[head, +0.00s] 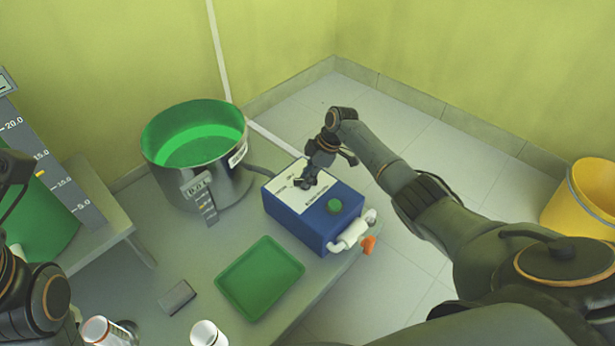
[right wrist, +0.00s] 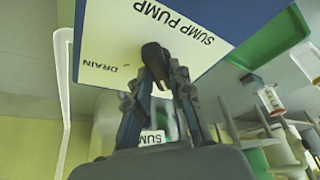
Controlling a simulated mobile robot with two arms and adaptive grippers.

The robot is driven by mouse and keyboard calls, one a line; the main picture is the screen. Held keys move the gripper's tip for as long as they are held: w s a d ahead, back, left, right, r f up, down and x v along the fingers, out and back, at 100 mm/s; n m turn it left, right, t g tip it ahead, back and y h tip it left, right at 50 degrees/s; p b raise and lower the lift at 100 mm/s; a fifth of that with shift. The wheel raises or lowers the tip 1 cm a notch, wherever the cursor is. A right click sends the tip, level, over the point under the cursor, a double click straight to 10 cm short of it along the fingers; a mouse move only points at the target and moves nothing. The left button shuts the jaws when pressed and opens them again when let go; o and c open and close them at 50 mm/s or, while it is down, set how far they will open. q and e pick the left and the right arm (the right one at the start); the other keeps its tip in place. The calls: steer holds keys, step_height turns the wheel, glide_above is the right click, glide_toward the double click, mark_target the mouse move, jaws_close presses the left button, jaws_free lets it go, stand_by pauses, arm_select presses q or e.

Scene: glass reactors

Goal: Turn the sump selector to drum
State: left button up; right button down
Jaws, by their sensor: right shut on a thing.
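The sump pump box (head: 292,220) is blue with a white top panel and stands on the grey bench. In the right wrist view its panel (right wrist: 125,30) reads SUMP PUMP and DRAIN. The dark selector knob (right wrist: 152,52) sits on this panel, near the DRAIN word. My right gripper (head: 306,180) is over the panel, and its fingers (right wrist: 160,82) are shut on the knob. The gripper hides most of the knob in the head view, and I cannot tell its exact setting. Part of my left arm shows at the left edge; its jaw state is unclear.
A steel pot (head: 222,185) with green inside stands left of the box. A green tray (head: 260,278) lies in front. A yellow bin (head: 575,212) stands right.

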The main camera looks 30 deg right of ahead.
steer(key=c, duration=1.3)
jaws_free()
steer(key=shift+o, duration=0.5)
steer(key=v, duration=1.2)
steer(key=shift+a, duration=0.1)
